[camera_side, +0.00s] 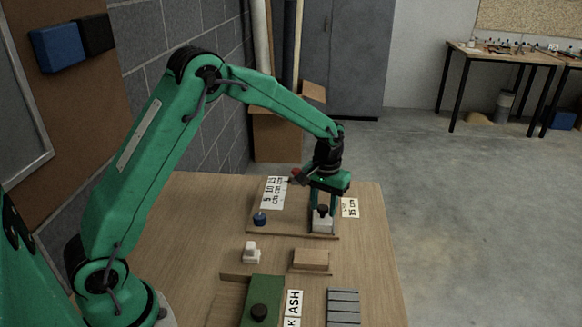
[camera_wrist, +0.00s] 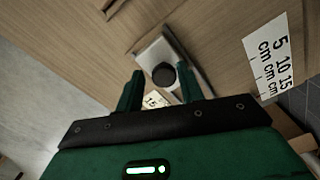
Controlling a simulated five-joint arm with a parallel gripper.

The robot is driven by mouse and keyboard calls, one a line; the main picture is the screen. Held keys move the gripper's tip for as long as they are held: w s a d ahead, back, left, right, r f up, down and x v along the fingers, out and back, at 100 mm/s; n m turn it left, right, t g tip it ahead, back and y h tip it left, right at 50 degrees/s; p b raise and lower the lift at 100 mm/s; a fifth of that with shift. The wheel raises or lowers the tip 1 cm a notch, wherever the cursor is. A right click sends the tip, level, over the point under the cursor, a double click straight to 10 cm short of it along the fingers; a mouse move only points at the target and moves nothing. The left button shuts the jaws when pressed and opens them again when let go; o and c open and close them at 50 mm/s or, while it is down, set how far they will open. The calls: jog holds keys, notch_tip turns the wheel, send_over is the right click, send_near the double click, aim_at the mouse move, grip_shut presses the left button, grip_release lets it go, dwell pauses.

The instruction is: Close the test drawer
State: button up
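I see no part marked as the test drawer, and I cannot tell which piece it is. A green block with a dark round knob (camera_side: 258,312) lies at the front of the table, and its near end is cut off by the frame. My gripper (camera_side: 323,207) points down over a white block (camera_side: 321,226) with a black knob at the table's far end. In the wrist view the black knob (camera_wrist: 163,75) lies between the fingertips of my gripper (camera_wrist: 152,66). The fingers are apart, with a gap beside the left finger. Contact at the right finger is unclear.
A blue knob (camera_side: 260,218), a white piece (camera_side: 251,253), a wooden block (camera_side: 311,260) and a grey ribbed piece (camera_side: 343,308) stand on the table (camera_side: 375,270). A scale card (camera_side: 273,192) and a 15 cm card (camera_side: 350,207) lie near my gripper. The right table edge is clear.

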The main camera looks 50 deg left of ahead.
aim_at(323, 209)
jog(key=shift+o, duration=0.9)
jog(key=shift+w+a, duration=0.1)
jog(key=shift+r, duration=0.6)
notch_tip(323, 209, up, 7)
jog(key=shift+f, duration=0.2)
jog(key=shift+r, duration=0.1)
